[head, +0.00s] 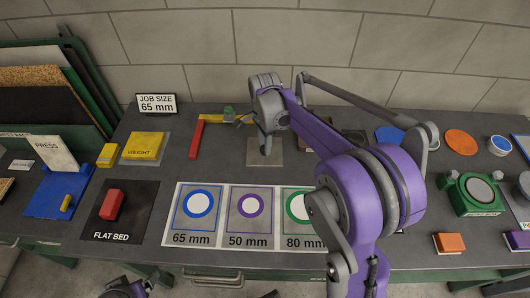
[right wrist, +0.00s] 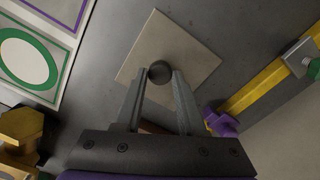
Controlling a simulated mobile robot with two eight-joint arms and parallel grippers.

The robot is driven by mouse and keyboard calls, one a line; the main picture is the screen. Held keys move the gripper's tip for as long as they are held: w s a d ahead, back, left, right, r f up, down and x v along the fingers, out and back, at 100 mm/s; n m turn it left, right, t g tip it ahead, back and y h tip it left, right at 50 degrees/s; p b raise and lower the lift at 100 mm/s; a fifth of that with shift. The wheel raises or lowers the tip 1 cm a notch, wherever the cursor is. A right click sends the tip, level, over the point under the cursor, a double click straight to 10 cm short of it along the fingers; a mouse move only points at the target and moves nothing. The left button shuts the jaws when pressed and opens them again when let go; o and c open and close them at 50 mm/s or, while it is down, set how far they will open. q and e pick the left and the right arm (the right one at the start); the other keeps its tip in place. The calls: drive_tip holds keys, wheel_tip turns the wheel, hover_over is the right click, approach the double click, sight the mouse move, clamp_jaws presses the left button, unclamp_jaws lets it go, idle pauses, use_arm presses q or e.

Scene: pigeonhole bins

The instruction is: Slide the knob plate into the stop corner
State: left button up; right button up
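The knob plate is a beige square with a dark round knob; in the head view the plate (head: 280,158) lies on the grey bench, partly hidden by my right gripper (head: 265,150). In the right wrist view the knob plate (right wrist: 195,50) shows its knob between the fingertips of my right gripper (right wrist: 160,75), with a finger against each side. The stop corner shows in the head view as a red bar (head: 196,139) and a yellow bar (head: 213,117), left of and behind the plate. The yellow bar (right wrist: 262,92) is also in the right wrist view.
A yellow weight block (head: 143,146) stands left of the red bar. A card with coloured circles (head: 222,240) lies in front of the plate. A black flat bed (head: 135,218) holds a red block (head: 111,204). Bare bench lies between plate and red bar.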

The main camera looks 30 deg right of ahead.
clamp_jaws()
drive_tip(key=shift+a, duration=0.1)
drive_tip(key=shift+w+a+p, duration=0.15)
drive_tip(key=shift+w+a, duration=1.2)
drive_tip(key=shift+w, duration=0.2)
drive_tip(key=shift+w+a+p, duration=0.15)
drive_tip(key=shift+w+a, duration=1.2)
drive_tip(key=shift+w, duration=0.2)
drive_tip(key=shift+w+a+p, duration=0.45)
drive_tip(key=shift+w+a, duration=1.45)
drive_tip(key=shift+w, duration=0.2)
drive_tip(key=shift+w, duration=0.1)
drive_tip(key=shift+w+a+p, duration=0.15)
drive_tip(key=shift+w+p, duration=0.05)
drive_tip(key=shift+w, duration=0.4)
drive_tip(key=shift+w+a+p, duration=0.15)
drive_tip(key=shift+w, duration=0.4)
drive_tip(key=shift+w+a, duration=0.25)
drive_tip(key=shift+a, duration=0.25)
